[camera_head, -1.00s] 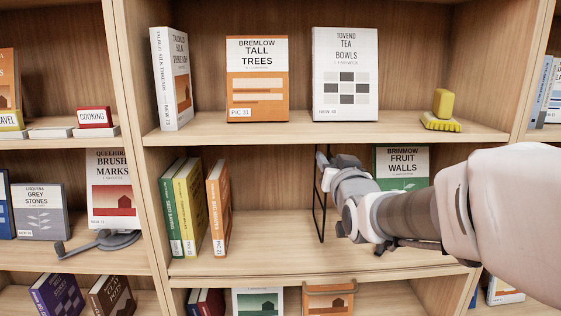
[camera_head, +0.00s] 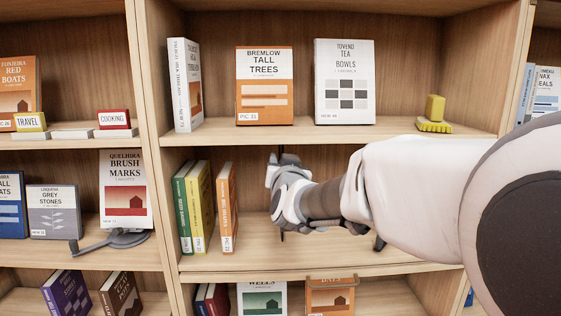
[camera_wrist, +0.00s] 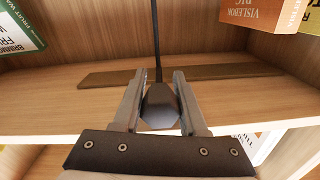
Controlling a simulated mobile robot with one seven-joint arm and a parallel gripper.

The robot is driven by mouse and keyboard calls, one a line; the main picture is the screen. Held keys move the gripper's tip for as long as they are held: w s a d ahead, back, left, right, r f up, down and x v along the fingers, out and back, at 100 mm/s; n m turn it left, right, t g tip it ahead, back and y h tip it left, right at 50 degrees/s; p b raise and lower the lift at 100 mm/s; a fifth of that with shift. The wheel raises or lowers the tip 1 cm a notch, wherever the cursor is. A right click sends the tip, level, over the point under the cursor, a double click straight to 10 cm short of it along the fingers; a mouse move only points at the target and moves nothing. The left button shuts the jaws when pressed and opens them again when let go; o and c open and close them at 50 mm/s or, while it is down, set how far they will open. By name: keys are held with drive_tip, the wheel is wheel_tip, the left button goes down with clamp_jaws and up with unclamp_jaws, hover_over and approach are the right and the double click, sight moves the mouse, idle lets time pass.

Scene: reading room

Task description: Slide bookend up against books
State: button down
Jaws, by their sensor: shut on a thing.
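The books stand on the middle shelf in the head view: a green one (camera_head: 183,214), a yellow one (camera_head: 200,205) and an orange one (camera_head: 227,205) at the right end. My gripper (camera_head: 284,178) is to their right, with a clear gap to the orange book. It is shut on the thin black bookend, which shows in the wrist view as a dark upright bar (camera_wrist: 156,35) rising from between the fingers (camera_wrist: 160,82). In the head view my gripper hides most of the bookend; a thin dark end (camera_head: 282,236) shows below. The orange book also shows in the wrist view (camera_wrist: 260,14).
The Fruit Walls book (camera_wrist: 20,30) stands on the other side. The upper shelf (camera_head: 330,132) is overhead, carrying books and a yellow object (camera_head: 434,112).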

drive_tip(key=a+p, duration=0.4)
drive_tip(key=a, duration=1.2)
drive_tip(key=shift+a+p, duration=0.35)
drive_tip(key=shift+c, duration=2.2)
unclamp_jaws()
drive_tip(key=s+b, duration=0.1)
drive_tip(key=s, duration=1.6)
drive_tip(key=shift+s+d+b, duration=0.2)
drive_tip(key=shift+d+b, duration=0.1)
